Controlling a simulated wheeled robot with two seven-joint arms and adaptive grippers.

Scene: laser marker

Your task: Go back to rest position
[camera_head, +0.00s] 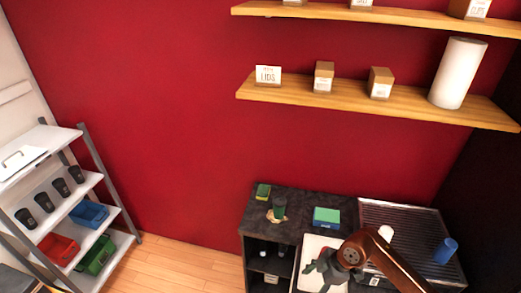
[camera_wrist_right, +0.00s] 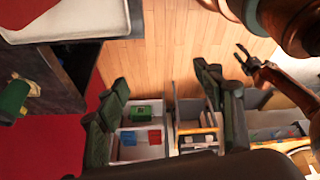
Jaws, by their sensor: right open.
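My right gripper (camera_head: 318,274) reaches in from the lower right of the head view on a copper arm, in front of or over a white surface (camera_head: 334,243) at the dark counter (camera_head: 290,198). In the right wrist view its two dark fingers (camera_wrist_right: 162,85) are wide apart with nothing between them. My left gripper (camera_wrist_right: 243,58) shows small at the upper right of the wrist view, its fingers apart and empty. It does not show in the head view.
Wooden shelves (camera_head: 300,95) hang above. A rack (camera_head: 92,160) with cups and coloured bins stands left. The floor (camera_head: 180,265) between is clear.

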